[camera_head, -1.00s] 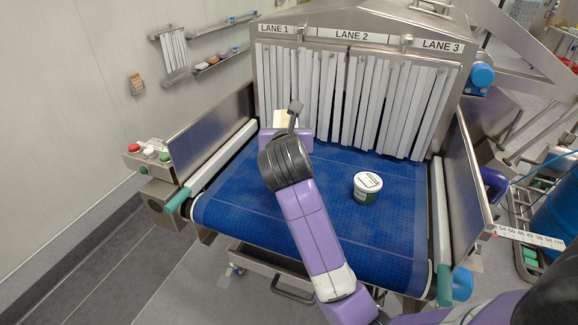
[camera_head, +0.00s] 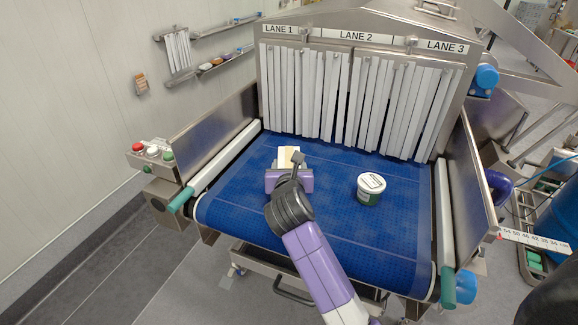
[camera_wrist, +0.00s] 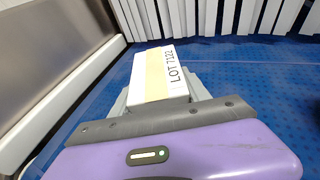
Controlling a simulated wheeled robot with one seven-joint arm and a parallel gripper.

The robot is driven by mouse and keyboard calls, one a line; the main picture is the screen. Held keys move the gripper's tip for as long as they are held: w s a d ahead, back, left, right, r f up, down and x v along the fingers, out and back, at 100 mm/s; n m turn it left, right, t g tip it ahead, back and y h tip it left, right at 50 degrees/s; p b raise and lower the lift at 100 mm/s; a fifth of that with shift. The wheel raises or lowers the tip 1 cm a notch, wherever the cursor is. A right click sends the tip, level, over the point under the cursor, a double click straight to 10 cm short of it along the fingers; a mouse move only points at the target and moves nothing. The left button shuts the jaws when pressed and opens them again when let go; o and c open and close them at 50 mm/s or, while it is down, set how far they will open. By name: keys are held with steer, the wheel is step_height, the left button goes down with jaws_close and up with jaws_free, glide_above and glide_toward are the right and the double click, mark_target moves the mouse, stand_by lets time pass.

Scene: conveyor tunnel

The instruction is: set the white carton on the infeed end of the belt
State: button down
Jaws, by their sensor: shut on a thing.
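The white carton (camera_wrist: 158,72) shows in the wrist view with a pale yellow stripe and a "LOT 7122" label. My gripper (camera_wrist: 160,95) is shut on it, one finger on each side. In the head view the carton (camera_head: 287,154) shows beyond my gripper (camera_head: 288,170), over the left part of the blue belt (camera_head: 330,235) on the lane 1 side. The carton's lower part is hidden by my gripper, so I cannot tell whether it touches the belt.
A white tub with a green base (camera_head: 371,188) stands on the belt to the right. White strip curtains (camera_head: 350,105) hang at the tunnel mouth behind. Metal side guards (camera_head: 215,125) flank the belt. A button box (camera_head: 150,155) is at the left. The belt's front is clear.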

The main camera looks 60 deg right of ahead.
steer(key=shift+f, duration=0.1)
steer(key=c, duration=0.5)
jaws_free()
steer(key=v, duration=1.2)
steer(key=shift+b, duration=0.4)
